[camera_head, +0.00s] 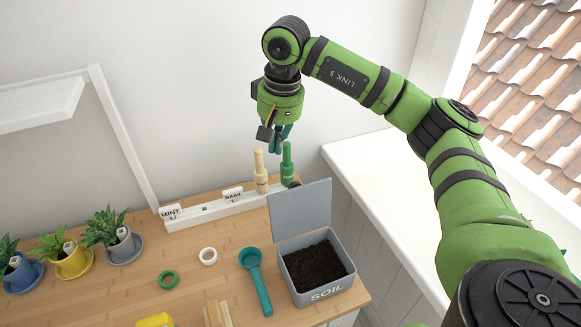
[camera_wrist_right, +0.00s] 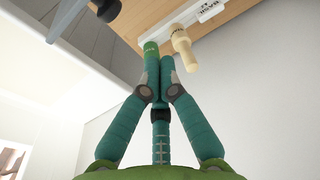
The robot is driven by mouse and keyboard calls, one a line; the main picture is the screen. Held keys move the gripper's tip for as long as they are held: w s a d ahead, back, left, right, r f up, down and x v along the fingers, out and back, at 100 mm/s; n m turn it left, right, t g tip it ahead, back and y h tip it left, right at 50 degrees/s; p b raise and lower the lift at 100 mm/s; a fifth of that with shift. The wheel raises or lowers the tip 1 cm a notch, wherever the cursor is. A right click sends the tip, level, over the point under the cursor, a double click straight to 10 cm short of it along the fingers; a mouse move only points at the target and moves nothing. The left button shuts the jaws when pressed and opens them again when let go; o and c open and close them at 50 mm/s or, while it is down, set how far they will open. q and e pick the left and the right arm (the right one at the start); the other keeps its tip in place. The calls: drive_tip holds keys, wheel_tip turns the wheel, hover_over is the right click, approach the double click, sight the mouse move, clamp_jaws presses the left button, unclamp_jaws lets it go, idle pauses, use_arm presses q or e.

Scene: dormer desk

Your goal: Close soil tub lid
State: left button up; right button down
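The grey soil tub (camera_head: 318,293), labelled SOIL and filled with dark soil, stands at the right front of the wooden desk. Its grey lid (camera_head: 300,208) is open and stands up from the tub's back edge. My right gripper (camera_head: 276,148) is above and behind the lid, beside the top of a green-handled tool, pointing down. In the right wrist view its teal fingers (camera_wrist_right: 159,68) are together, with no object clearly between them. The green tool's top (camera_wrist_right: 151,48) shows just past the fingertips; I cannot tell whether they touch. My left gripper is out of view.
A green tool (camera_head: 287,164) and a beige tool (camera_head: 260,172) stand in a white labelled rack (camera_head: 205,212) behind the tub. A teal scoop (camera_head: 258,280) lies left of the tub. Potted plants (camera_head: 122,247) stand at the left. A window ledge borders the right.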

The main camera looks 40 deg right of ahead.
sight(299, 207)
wheel_tip(299, 207, down, 9)
drive_tip(key=d+h+p, duration=0.1)
drive_tip(key=d+p, duration=0.1)
drive_tip(key=d, duration=0.1)
drive_tip(key=s+p, duration=0.1)
drive_tip(key=s+a+r+p, duration=0.1)
drive_tip(key=s, duration=0.1)
drive_tip(key=shift+a, duration=0.15)
idle(0.3)
